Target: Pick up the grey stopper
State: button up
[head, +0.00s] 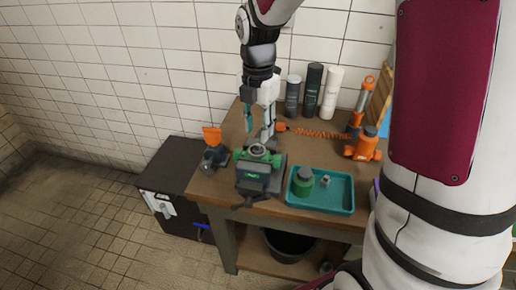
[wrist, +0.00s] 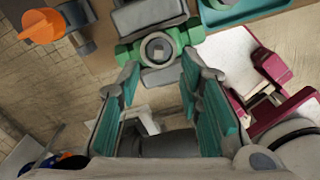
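A small grey piece (head: 325,181), which looks like the grey stopper, stands in the teal tray (head: 343,208) beside a green jar (head: 302,185) with a grey top. My gripper (head: 260,132) is open and empty, pointing down over the table, behind and above this device. In the wrist view its teal-padded fingers (wrist: 160,66) are apart, with the device (wrist: 186,37) beyond their tips.
The wooden table (head: 226,187) stands against a tiled wall. An orange and dark tool (head: 213,150) lies at its left end. Several canisters (head: 312,90) stand at the back. An orange coiled hose (head: 320,133) and orange-based tool (head: 362,146) are at the right. A dark cabinet (head: 170,185) is left.

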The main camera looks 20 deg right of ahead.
aim_at(258, 145)
jog(key=shift+f+p, duration=0.55)
jog(key=shift+f, duration=2.15)
grip_shut()
